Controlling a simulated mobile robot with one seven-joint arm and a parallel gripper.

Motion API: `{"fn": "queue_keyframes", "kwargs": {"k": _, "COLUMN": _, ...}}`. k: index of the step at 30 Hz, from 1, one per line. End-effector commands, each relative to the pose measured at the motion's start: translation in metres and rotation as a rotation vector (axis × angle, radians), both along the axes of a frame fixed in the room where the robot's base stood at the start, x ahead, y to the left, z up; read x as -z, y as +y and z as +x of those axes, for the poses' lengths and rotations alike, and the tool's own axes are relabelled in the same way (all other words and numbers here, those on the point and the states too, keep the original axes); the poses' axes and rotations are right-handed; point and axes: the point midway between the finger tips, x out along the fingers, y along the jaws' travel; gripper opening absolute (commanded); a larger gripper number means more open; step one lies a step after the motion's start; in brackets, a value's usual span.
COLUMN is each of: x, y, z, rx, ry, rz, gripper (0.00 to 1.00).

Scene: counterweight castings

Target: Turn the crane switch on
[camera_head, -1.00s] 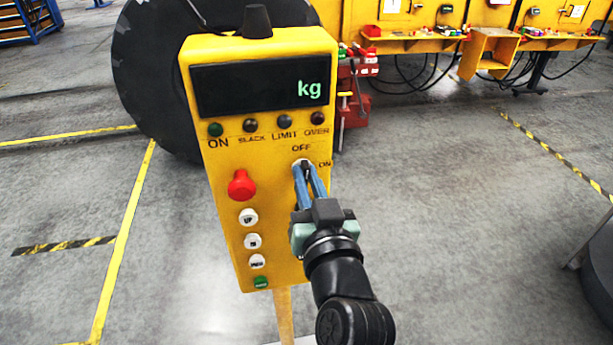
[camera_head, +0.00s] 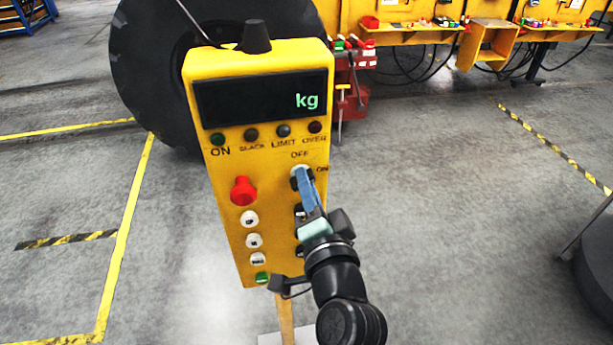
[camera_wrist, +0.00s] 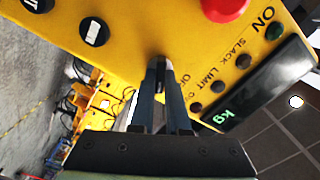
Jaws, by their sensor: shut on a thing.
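The crane switch (camera_wrist: 160,76) is a small dark lever on the yellow control box (camera_head: 220,170), with OFF printed above it and ON to its right. My gripper (camera_head: 304,178) reaches it from below right, its blue fingers shut on the lever. The wrist view shows the lever between my fingertips (camera_wrist: 161,68). The fingers hide most of the switch in the head view, so its exact setting is unclear. The display (camera_head: 262,97) shows "kg" with no number visible. The ON lamp (camera_head: 217,138) is dull green.
A red mushroom button (camera_head: 243,190) and several white buttons are left of my gripper. A black knob (camera_head: 256,38) tops the box. A large tyre (camera_head: 150,75) stands behind it. Yellow benches are at the back right. The floor to the right is mostly clear.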

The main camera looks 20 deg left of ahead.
Motion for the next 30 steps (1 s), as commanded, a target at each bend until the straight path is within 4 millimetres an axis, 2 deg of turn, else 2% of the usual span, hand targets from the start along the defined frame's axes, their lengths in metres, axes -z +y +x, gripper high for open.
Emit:
{"fn": "queue_keyframes", "kwargs": {"k": 15, "x": 0.0011, "y": -0.0008, "z": 0.0001, "rx": 0.002, "ry": 0.227, "rz": 0.331, "gripper": 0.0}}
{"fn": "queue_keyframes", "kwargs": {"k": 30, "x": 0.0028, "y": -0.0009, "z": 0.0004, "rx": 0.001, "ry": 0.29, "rz": 0.428, "gripper": 0.0}}
